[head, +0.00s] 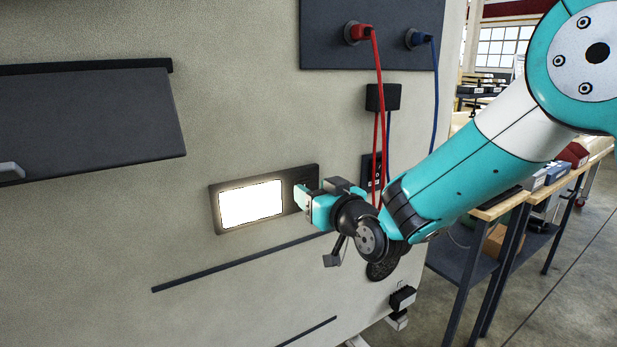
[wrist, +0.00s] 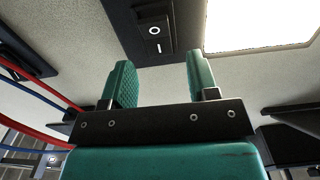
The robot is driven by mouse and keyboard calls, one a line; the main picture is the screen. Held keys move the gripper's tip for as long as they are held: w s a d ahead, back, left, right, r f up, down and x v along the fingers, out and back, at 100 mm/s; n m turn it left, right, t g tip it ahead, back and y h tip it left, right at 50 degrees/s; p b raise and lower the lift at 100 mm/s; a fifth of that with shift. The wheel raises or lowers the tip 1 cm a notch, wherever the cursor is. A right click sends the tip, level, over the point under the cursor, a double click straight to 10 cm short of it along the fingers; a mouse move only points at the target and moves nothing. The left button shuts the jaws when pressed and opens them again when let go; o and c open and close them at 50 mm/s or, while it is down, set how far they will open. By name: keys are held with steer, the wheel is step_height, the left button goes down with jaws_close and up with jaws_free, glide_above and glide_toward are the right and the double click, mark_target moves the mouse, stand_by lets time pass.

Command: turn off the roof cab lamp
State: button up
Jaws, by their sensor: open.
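The roof cab lamp (head: 250,205) is a bright white lit panel in a dark frame on the beige wall in the head view. It also shows in the wrist view (wrist: 262,22), at the top right. A dark rocker switch (wrist: 155,30) with a circle and a bar mark sits beside the panel on the same frame. My gripper (head: 303,197) is at the frame's right end in the head view and covers part of it. In the wrist view my gripper (wrist: 161,68) is open and empty, with the switch beyond the gap between its teal fingers. I cannot tell whether it touches.
A dark panel (head: 330,50) with a red plug (head: 358,33) and a blue plug (head: 418,39) is above; their cables hang behind my arm. A dark flap (head: 90,125) is at left. Workbenches (head: 500,205) stand at right. The wall below the lamp has thin dark strips.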

steer(key=shift+x, duration=1.35)
steer(key=c, duration=0.9)
steer(key=t+y+b, duration=0.1)
steer(key=b, duration=0.5)
steer(key=t+y+b, duration=0.1)
steer(key=b, duration=0.5)
steer(key=f+t+b, duration=0.1)
steer(key=t+b, duration=0.1)
steer(key=b, duration=0.4)
steer(key=shift+s+d+y+b, duration=0.2)
steer(key=shift+s+y+b, duration=0.05)
steer(key=shift+y+b, duration=0.15)
steer(key=shift+r, duration=0.1)
